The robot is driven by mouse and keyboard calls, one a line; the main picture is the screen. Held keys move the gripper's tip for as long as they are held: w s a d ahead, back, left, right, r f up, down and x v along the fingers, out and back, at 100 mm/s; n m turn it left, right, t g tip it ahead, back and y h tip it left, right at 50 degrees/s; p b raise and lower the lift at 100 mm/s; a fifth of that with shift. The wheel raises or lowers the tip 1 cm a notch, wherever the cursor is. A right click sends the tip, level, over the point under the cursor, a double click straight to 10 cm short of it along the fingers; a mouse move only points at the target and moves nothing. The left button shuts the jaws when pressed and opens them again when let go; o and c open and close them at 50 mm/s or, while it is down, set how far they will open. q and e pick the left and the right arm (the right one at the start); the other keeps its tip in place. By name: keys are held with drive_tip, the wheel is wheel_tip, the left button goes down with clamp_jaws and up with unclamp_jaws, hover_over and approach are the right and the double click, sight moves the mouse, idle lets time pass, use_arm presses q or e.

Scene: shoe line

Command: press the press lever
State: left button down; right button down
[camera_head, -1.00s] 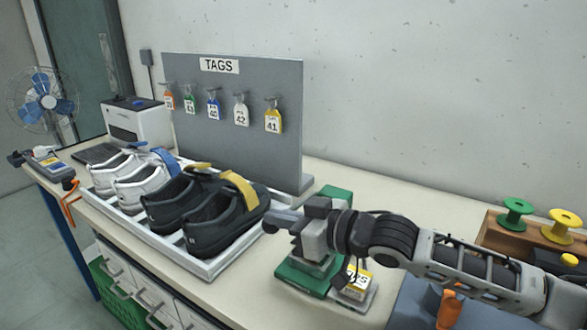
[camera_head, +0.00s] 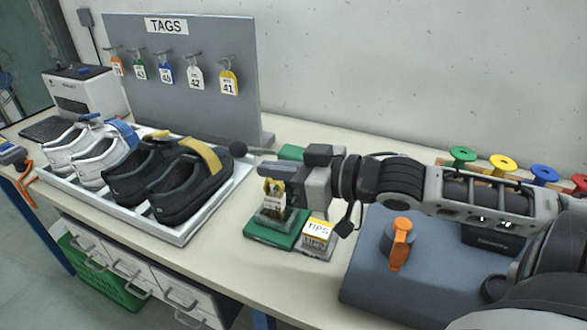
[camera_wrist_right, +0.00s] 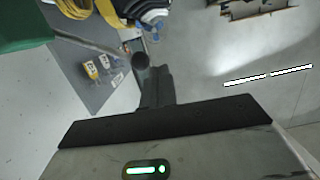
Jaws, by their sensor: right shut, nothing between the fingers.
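The press has a green base (camera_head: 270,234) on the bench, with a yellow-and-white piece (camera_head: 273,193) standing in its middle. Its lever ends in a dark ball knob (camera_head: 238,148) to the left of the press, at the height of the press top. My right gripper (camera_head: 267,168) is shut and empty, pointing left over the press, just right of and below the knob in the picture. In the right wrist view the lever knob (camera_wrist_right: 140,61) shows close by the dark fingers (camera_wrist_right: 157,84); I cannot tell whether they touch. My left gripper is out of view.
A white tray (camera_head: 178,236) with white and black shoes lies to the left. The TAGS board (camera_head: 185,85) stands behind. A small box marked TIPS (camera_head: 316,233) is beside the press. A blue-grey machine with an orange handle (camera_head: 400,243) is at right, with coloured spools (camera_head: 503,164) behind.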

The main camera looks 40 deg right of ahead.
drive_tip(key=p+v, duration=0.1)
drive_tip(key=v, duration=0.2)
drive_tip(key=shift+s+r, duration=0.1)
drive_tip(key=shift+s, duration=0.05)
idle(0.5)
